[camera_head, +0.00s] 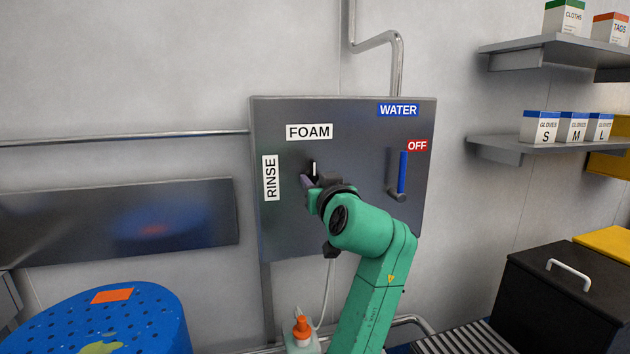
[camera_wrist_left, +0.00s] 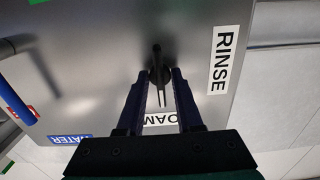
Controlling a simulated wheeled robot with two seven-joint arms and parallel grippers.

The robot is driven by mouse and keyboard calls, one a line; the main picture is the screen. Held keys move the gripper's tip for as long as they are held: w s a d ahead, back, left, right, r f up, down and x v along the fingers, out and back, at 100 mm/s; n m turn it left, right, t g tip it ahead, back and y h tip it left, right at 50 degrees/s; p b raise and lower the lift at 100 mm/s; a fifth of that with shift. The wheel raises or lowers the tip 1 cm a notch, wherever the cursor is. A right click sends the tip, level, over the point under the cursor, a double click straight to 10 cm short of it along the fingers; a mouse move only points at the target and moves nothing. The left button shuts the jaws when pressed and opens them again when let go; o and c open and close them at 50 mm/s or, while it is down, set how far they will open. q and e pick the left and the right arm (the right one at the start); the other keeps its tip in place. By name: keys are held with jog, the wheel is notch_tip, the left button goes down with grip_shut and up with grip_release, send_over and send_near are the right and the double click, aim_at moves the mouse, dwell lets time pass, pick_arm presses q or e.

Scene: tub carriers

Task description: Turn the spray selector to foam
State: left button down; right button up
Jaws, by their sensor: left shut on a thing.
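The spray selector (camera_head: 314,168) is a dark knob with a pale pointer line on the grey wall panel (camera_head: 350,225). Its pointer stands upright, towards the FOAM label (camera_head: 309,132) above it. The RINSE label (camera_head: 270,178) is to its left. My left gripper (camera_head: 313,184) is at the selector and covers much of it. In the left wrist view the two dark fingers (camera_wrist_left: 161,76) are shut on the selector (camera_wrist_left: 161,62), one on each side. There its pointer is directed at the partly hidden FOAM label (camera_wrist_left: 160,119). My right gripper is not in view.
A blue lever (camera_head: 402,173) is on the panel's right side, beside the OFF label (camera_head: 417,146) and below the WATER label (camera_head: 398,110). A blue tub (camera_head: 150,320) is at the lower left. Shelves with boxes (camera_head: 540,125) and a black lidded bin (camera_head: 560,300) are at right.

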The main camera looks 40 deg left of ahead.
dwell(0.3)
pick_arm(q)
jog(key=c, duration=0.6)
grip_release()
jog(key=shift+o, duration=0.2)
jog(key=shift+s+d+f, duration=0.1)
jog(key=shift+s+d, duration=0.15)
jog(key=shift+d, duration=0.15)
jog(key=b+v, duration=0.3)
jog(key=v, duration=1)
jog(key=shift+s+d, duration=0.15)
jog(key=shift+d, duration=0.15)
